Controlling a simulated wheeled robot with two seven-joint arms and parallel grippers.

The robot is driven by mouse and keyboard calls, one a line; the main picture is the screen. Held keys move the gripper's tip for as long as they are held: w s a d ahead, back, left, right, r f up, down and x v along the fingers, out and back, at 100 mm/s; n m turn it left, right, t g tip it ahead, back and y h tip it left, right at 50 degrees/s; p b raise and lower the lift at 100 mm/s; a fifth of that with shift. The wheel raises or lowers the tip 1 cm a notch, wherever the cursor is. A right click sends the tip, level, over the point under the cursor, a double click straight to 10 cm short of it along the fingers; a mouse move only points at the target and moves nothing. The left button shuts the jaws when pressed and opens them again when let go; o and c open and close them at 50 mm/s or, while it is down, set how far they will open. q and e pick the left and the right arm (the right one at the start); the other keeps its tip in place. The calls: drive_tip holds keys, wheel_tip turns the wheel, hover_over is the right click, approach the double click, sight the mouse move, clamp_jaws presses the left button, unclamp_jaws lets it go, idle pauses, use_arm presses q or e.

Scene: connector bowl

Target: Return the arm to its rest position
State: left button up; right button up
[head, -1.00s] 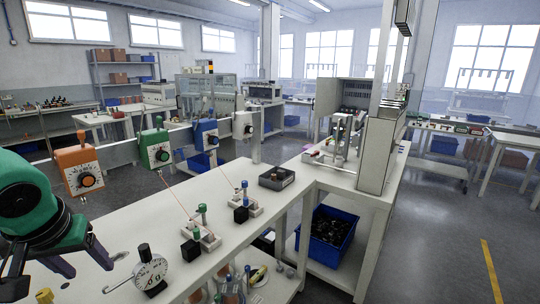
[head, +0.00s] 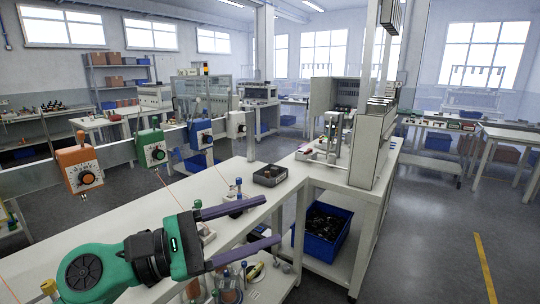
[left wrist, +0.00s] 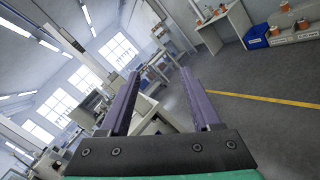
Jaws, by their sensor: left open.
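My left gripper (head: 262,226) reaches in from the left in the head view, over the near white bench. Its two purple fingers are spread and point right, with nothing between them. In the left wrist view the same open fingers (left wrist: 162,105) point out into the room, with only air and distant benches between them. Its green and black arm hides part of the bench top. My right gripper does not show.
The white bench (head: 222,180) carries a dark square tray (head: 270,175). A blue bin (head: 321,236) sits on the lower shelf. Open floor lies to the right.

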use_arm(q)
drive_tip(key=w+a+r+n+t+y, duration=0.1)
drive_tip(key=w+a+n+t+y, duration=0.3)
drive_tip(key=n+t, duration=0.55)
drive_tip(key=w+a+n+t+y, duration=0.35)
drive_tip(key=a+n, duration=0.25)
drive_tip(key=n, duration=0.8)
drive_tip(key=a+f+n+g+y, duration=0.2)
drive_tip(key=a+f+n+y, duration=0.4)
drive_tip(key=f+n, duration=0.4)
drive_tip(key=a+f+n+g+y, duration=0.3)
drive_tip(key=a+f+n+y, duration=0.25)
drive_tip(key=f+n, duration=0.5)
drive_tip(key=s+f+n+g+h, duration=0.1)
drive_tip(key=s+f+n+g, duration=1)
drive_tip(key=s+f, duration=0.8)
wheel_tip(320, 180, down, 25)
drive_tip(key=s+g, duration=0.2)
drive_tip(key=s+a+f+g, duration=0.1)
drive_tip(key=s+a+f, duration=0.1)
drive_tip(key=s+f, duration=1.2)
drive_tip(key=shift+s+m, duration=0.3)
drive_tip(key=shift+s, duration=0.85)
